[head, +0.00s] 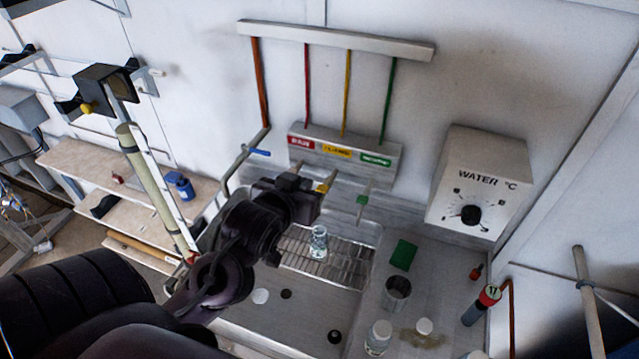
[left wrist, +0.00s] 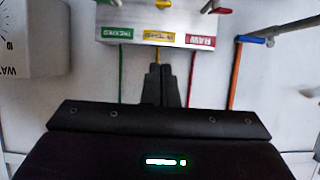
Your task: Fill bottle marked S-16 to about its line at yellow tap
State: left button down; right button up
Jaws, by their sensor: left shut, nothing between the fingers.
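A clear glass bottle (head: 319,243) stands upright on the wire rack in the sink, below the taps; its marking and fill line are too small to read. The yellow tap (head: 324,187) sticks out under the yellow label, and its handle shows at the top edge of the left wrist view (left wrist: 163,4). My left gripper (head: 318,195) is right by the yellow tap, partly hiding it. In the left wrist view its fingers (left wrist: 160,70) are together and empty, in front of the labelled panel. I cannot tell whether they touch the tap or whether water runs. My right gripper is not in view.
The green tap (head: 362,200) hangs just right of the yellow one; a blue-handled tap (head: 257,152) is at left. On the counter are a metal cup (head: 396,292), another bottle (head: 378,338) and a green pad (head: 403,254). A water temperature box (head: 480,180) juts from the wall.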

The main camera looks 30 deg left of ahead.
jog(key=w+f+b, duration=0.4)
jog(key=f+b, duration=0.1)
pick_arm(q)
jog(key=p, duration=0.4)
send_over(319, 187)
jog(key=s+d, duration=0.1)
notch_tip(319, 187, down, 4)
jog(key=shift+s+f, duration=0.1)
notch_tip(319, 187, down, 3)
jog(key=shift+s+d+r+p, duration=0.1)
jog(key=shift+p, duration=0.3)
jog(key=shift+s+f, duration=0.3)
jog(key=shift+f, duration=0.55)
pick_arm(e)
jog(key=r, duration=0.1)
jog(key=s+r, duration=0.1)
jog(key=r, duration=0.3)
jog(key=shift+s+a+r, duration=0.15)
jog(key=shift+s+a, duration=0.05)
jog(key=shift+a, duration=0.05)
pick_arm(q)
jog(key=shift+w, duration=0.1)
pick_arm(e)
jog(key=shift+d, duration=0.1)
